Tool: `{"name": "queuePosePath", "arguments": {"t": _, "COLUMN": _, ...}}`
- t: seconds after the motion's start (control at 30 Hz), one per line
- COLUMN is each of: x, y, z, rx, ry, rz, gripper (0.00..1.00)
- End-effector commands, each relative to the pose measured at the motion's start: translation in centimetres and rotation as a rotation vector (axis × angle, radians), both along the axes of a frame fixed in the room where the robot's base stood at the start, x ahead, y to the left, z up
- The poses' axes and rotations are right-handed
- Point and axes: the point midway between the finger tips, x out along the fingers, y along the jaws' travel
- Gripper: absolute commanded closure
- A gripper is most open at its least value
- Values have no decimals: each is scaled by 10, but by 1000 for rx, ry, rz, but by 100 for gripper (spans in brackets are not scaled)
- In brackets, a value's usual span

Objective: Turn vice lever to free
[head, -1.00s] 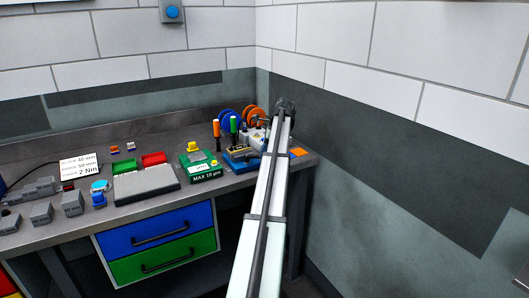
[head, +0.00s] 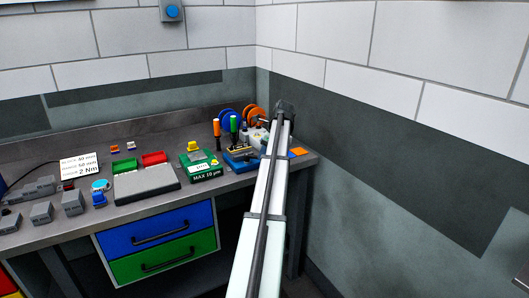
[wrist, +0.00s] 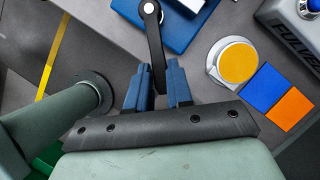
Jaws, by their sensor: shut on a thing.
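The vice is a blue block (wrist: 188,30) at the top of the wrist view; in the head view the blue vice (head: 238,160) stands near the right end of the bench. Its black lever (wrist: 154,42) runs from a round silver pivot down towards my gripper. My gripper (wrist: 159,82) has two blue fingers, one on each side of the lever's free end, and is shut on it. The fingertips partly hide the lever's end. In the head view my arm hides the gripper.
Right of the gripper in the wrist view are a yellow-topped round button (wrist: 237,62), a blue square (wrist: 264,88) and an orange square (wrist: 289,108). A grey housing (wrist: 295,25) stands at the upper right. A green-grey cylindrical part (wrist: 60,115) is at the left.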

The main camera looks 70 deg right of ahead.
Motion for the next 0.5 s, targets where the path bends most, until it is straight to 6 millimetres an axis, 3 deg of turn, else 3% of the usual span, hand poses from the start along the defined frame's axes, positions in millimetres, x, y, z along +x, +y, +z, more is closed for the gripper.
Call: {"name": "queuePosePath", "arguments": {"t": 0.5, "x": 10, "y": 38, "z": 0, "rx": 0, "ry": 0, "rz": -474, "gripper": 100}}
